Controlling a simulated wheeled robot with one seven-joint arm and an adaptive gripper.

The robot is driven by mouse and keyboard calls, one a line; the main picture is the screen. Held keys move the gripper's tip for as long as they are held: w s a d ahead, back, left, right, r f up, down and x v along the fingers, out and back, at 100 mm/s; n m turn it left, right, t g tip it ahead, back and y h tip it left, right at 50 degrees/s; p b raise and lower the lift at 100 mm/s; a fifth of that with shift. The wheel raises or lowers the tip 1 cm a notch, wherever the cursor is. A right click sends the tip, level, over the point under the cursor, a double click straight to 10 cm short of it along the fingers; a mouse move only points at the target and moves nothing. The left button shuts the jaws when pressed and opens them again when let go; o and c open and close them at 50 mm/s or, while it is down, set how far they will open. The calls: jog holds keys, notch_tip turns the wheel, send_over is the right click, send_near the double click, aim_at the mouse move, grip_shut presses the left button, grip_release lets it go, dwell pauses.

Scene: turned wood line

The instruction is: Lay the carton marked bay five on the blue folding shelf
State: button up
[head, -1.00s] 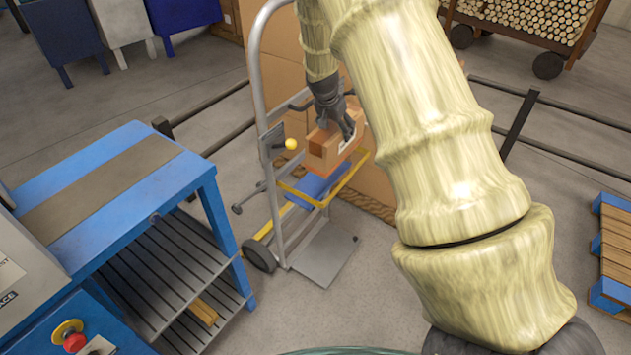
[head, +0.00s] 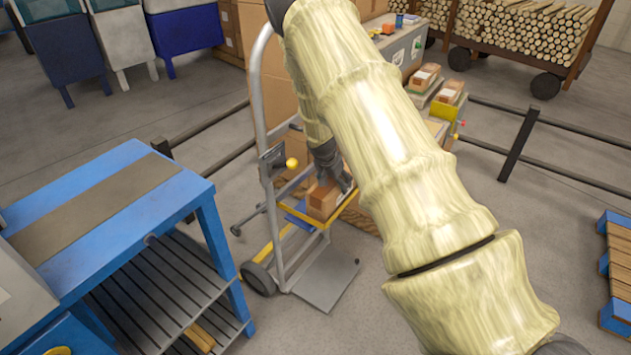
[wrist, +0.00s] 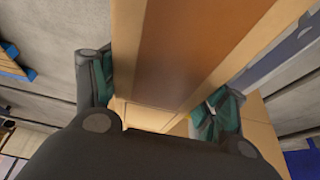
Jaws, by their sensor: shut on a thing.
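A brown carton (head: 322,203) hangs in my gripper (head: 332,172) at the hand truck in the head view. In the wrist view the carton (wrist: 200,40), with a darker brown band, runs between the two fingers of my gripper (wrist: 158,105), which is shut on it. The blue folding shelf (head: 301,210) shows as a blue strip beside and under the carton, behind a yellow bar. The carton covers much of the shelf, and I cannot tell whether they touch. No bay marking is readable on the carton.
The grey hand truck (head: 268,150) has an upright frame beside my gripper and a toe plate (head: 327,278) on the floor. A blue workbench (head: 110,200) stands at left. More cartons (head: 449,92) sit on stands behind my arm. A black rail (head: 518,135) crosses behind.

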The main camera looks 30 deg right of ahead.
jog(key=shift+w+a+f, duration=0.1)
jog(key=shift+w+f, duration=0.1)
jog(key=shift+f, duration=0.45)
jog(key=shift+w+f, duration=0.15)
jog(key=shift+f, duration=0.45)
jog(key=shift+w+a+p, duration=0.15)
jog(key=shift+w+a, duration=0.15)
jog(key=shift+w, duration=0.35)
jog(key=shift+w+a+p, duration=0.15)
jog(key=shift+w+a, duration=0.1)
jog(key=shift+w, duration=0.35)
jog(key=shift+c, duration=0.6)
jog(key=shift+w+a+f+p, duration=0.2)
jog(key=shift+w+a, duration=0.1)
jog(key=shift+w, duration=0.4)
jog(key=shift+w+a+f+p, duration=0.15)
jog(key=shift+w+a, duration=0.1)
jog(key=shift+w, duration=0.45)
jog(key=shift+w+a+f+p, duration=0.1)
jog(key=shift+w+a+f, duration=0.15)
jog(key=shift+w, duration=0.45)
jog(key=o, duration=1.3)
jog(key=shift+f, duration=0.1)
jog(key=shift+o, duration=0.2)
